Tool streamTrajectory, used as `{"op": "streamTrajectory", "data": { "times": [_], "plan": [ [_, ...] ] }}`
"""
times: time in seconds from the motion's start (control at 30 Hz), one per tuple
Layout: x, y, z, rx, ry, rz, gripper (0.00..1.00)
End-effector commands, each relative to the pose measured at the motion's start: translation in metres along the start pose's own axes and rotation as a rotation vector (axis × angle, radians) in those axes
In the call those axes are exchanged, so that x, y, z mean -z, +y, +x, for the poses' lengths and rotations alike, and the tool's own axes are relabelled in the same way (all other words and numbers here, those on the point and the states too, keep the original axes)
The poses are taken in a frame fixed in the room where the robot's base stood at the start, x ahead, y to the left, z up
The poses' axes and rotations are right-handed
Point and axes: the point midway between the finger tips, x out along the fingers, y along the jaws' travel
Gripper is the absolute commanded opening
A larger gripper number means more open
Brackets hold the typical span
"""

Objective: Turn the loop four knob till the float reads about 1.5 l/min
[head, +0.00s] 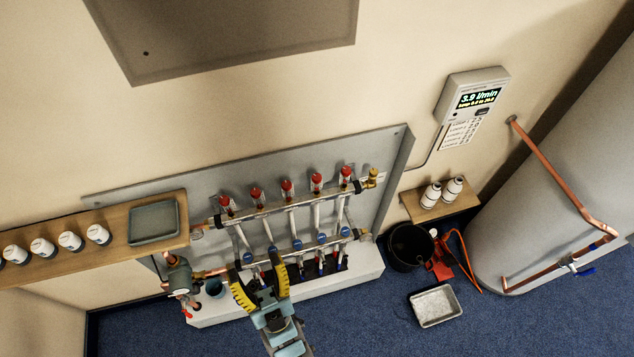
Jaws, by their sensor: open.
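A row of blue knobs (297,243) sits along the lower bar. Loop labels are too small to read, so I cannot tell which knob is loop four; the fourth blue knob from the left (322,238) is uncovered. The wall display (479,97) reads about 3.9 l/min; its smaller line is unclear. The float levels are too small to read. My gripper (256,266), with yellow-and-black fingers, is open in front of the manifold's lower left part, apparently holding nothing.
A wooden shelf (110,238) at left bears white bottles (71,240) and a grey tray (154,222). A pump (180,277) is at the manifold's left end. A black bucket (407,247), orange-red tool (441,267) and metal tray (435,306) are on the floor at right.

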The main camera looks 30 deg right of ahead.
Motion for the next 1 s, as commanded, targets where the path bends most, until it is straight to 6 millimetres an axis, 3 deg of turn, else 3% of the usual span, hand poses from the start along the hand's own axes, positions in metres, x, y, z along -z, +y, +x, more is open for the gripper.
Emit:
{"op": "streamTrajectory", "data": {
  "times": [0.1, 0.4, 0.7, 1.0],
  "plan": [
    [-0.043, 0.029, -0.018, -0.067, -0.116, -0.078, 0.61],
    [-0.135, 0.102, -0.057, -0.208, -0.439, -0.215, 0.61],
    [-0.202, 0.165, -0.116, -0.297, -0.742, -0.269, 0.61],
    [-0.246, 0.204, -0.181, -0.314, -1.013, -0.253, 0.61]
  ]
}}
